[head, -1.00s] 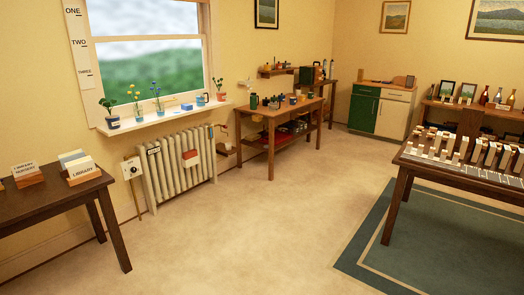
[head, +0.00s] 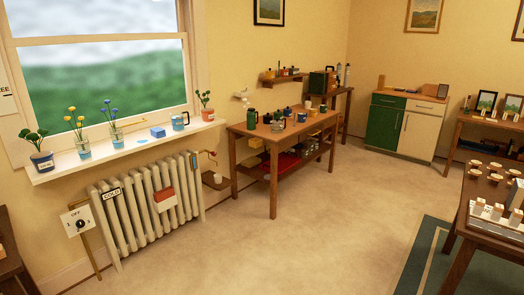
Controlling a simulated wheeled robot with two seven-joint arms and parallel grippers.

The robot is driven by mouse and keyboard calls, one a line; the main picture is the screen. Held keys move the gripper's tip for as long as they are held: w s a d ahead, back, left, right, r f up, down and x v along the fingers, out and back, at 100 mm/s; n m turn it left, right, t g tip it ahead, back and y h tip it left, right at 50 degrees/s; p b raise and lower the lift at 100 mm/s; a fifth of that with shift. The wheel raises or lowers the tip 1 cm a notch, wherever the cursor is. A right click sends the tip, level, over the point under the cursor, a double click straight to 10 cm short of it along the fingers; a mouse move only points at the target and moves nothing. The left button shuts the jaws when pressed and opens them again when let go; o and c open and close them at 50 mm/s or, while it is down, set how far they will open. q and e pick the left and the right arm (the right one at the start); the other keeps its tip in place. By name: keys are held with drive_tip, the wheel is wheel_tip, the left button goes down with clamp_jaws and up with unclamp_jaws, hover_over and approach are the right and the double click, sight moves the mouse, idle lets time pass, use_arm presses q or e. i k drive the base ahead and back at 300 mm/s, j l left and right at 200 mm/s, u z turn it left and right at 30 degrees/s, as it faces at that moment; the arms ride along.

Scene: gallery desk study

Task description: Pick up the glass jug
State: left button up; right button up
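A small blue see-through vessel with a handle (head: 178,123) stands upright on the white windowsill (head: 75,166), towards its right end. It looks like the glass jug, but it is too small to be certain. A small blue box (head: 158,132) is on its left and a potted plant (head: 206,114) on its right. Two glass vases, one with yellow flowers (head: 82,148) and one with blue flowers (head: 116,137), stand further left on the sill. Neither of my grippers is in view.
A radiator (head: 140,205) with a red and white box on it is below the sill. A dial post (head: 78,222) stands at its left. A wooden table (head: 275,136) holds mugs and other items. The floor (head: 270,250) ahead is clear. Another table (head: 490,225) is at right.

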sight(176, 116)
drive_tip(key=i, duration=2.3)
